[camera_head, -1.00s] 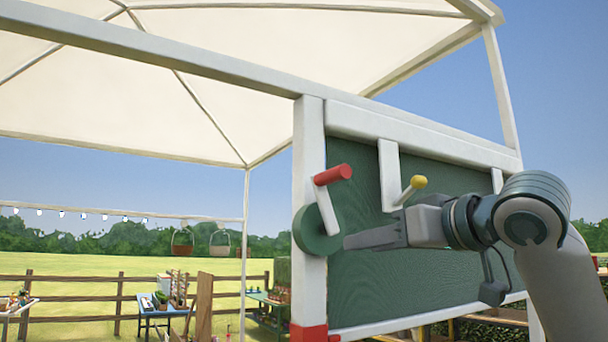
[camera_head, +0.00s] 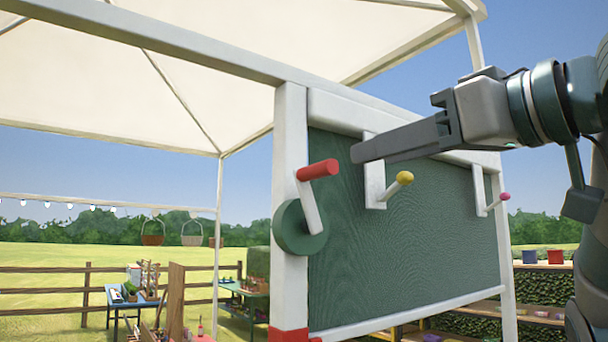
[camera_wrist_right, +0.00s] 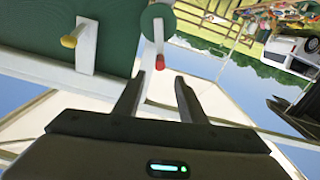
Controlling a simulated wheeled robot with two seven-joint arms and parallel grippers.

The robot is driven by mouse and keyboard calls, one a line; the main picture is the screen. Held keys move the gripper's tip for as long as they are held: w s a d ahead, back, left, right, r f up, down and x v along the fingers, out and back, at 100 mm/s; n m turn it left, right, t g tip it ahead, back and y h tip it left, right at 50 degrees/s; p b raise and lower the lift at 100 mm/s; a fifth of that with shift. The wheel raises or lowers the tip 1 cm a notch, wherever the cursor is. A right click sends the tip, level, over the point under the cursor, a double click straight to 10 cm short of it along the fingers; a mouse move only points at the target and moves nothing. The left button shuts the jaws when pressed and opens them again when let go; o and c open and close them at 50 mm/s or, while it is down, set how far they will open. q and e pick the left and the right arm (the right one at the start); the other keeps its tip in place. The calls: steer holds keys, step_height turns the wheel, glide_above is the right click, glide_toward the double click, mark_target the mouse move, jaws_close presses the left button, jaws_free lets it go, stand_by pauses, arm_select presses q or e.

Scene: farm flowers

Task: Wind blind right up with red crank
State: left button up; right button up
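The red crank handle (camera_head: 318,169) sits on a white arm that runs down to a round green hub on the white post. The green blind (camera_head: 400,240) hangs down in its white frame. My right gripper (camera_head: 362,152) is to the right of the red handle, slightly higher and apart from it. In the right wrist view the two fingers of my right gripper (camera_wrist_right: 156,92) are spread with nothing between them, and the red handle (camera_wrist_right: 160,62) shows just past the fingertips. My left gripper is in neither view.
A yellow-knobbed crank (camera_head: 403,178) and a pink-knobbed crank (camera_head: 503,197) stick out farther right along the frame. The white post (camera_head: 290,130) stands beside the hub. Tables, a fence and hanging baskets are far behind.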

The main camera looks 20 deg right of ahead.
mark_target(305, 182)
steer(key=p+x, duration=0.7)
steer(key=x, duration=0.9)
steer(key=shift+w, duration=0.2)
steer(key=shift+w+a+p, duration=0.25)
steer(key=shift+w+p, duration=0.15)
steer(key=shift+w, duration=0.1)
steer(key=shift+f, duration=0.1)
jaws_close()
